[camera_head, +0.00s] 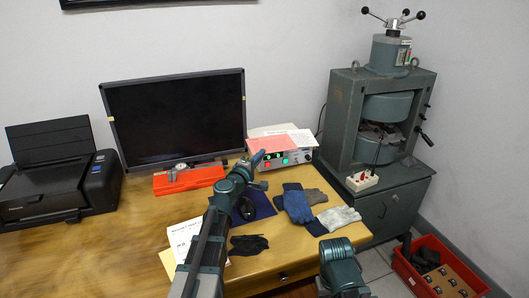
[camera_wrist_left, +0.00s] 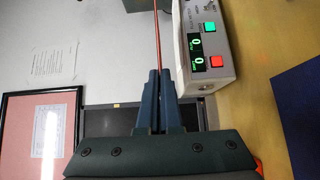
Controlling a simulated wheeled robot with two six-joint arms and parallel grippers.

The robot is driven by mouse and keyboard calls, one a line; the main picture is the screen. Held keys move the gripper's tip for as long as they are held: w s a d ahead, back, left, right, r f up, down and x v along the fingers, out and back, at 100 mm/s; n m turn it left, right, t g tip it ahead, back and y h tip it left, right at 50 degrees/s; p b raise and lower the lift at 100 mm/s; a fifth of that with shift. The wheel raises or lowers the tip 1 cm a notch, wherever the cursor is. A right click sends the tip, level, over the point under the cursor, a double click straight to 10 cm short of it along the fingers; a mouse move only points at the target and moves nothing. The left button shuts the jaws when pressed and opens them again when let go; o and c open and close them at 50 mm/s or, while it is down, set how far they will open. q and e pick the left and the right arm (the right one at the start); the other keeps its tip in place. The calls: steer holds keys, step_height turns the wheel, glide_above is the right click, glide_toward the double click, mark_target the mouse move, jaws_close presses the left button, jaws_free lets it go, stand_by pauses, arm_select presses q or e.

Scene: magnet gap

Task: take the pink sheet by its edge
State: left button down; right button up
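The pink sheet (camera_head: 273,143) is over the grey control box (camera_head: 296,156), near the right end of the monitor. In the left wrist view the sheet (camera_wrist_left: 157,38) shows edge-on as a thin reddish strip, apart from the box (camera_wrist_left: 205,45). My left gripper (camera_head: 259,158) is at the sheet's near left edge. In the wrist view its two fingers (camera_wrist_left: 160,76) are close together with the sheet's edge between them. My right gripper is not in view; only part of my right arm shows at the bottom.
A monitor (camera_head: 175,115) stands behind an orange case with a caliper (camera_head: 188,178). A blue folder (camera_head: 258,206), gloves (camera_head: 295,204) and a dark cloth (camera_head: 249,245) lie on the desk. A large green machine (camera_head: 342,125) stands right.

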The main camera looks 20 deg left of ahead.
arm_select(q)
steer(key=s+a+r+p, duration=0.1)
steer(key=s+r+p, duration=0.2)
steer(key=s, duration=0.6)
steer(key=shift+a+r, duration=0.15)
steer(key=shift+a, duration=0.2)
steer(key=shift+r, duration=0.1)
